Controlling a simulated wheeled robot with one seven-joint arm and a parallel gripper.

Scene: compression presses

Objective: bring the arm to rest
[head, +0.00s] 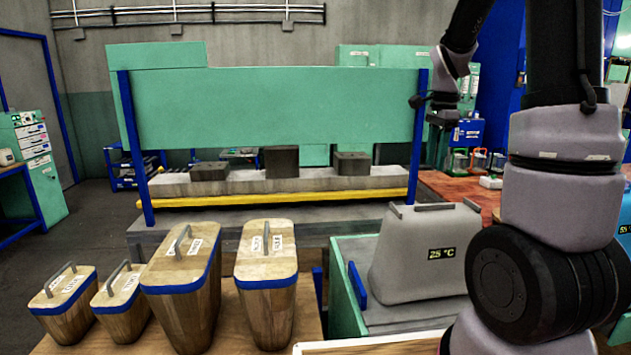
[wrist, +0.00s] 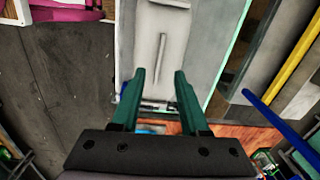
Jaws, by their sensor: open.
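My gripper (head: 436,110) hangs in the air at the upper right in the head view, at the end of my raised arm. In the wrist view my gripper (wrist: 158,77) shows two green fingers, apart and with nothing held between them. Beyond the fingertips there is a pale grey box with a bar handle (wrist: 160,60). In the head view a grey tapered box (head: 420,260) with handles and a "25 °C" display sits in a green-edged bay.
A press with a green hood (head: 270,110) and blue posts stands at the back, with dark blocks (head: 282,161) on its bed. Several wooden lidded bins (head: 184,280) stand at the front left. A red-brown table (head: 455,190) with small items lies behind my arm.

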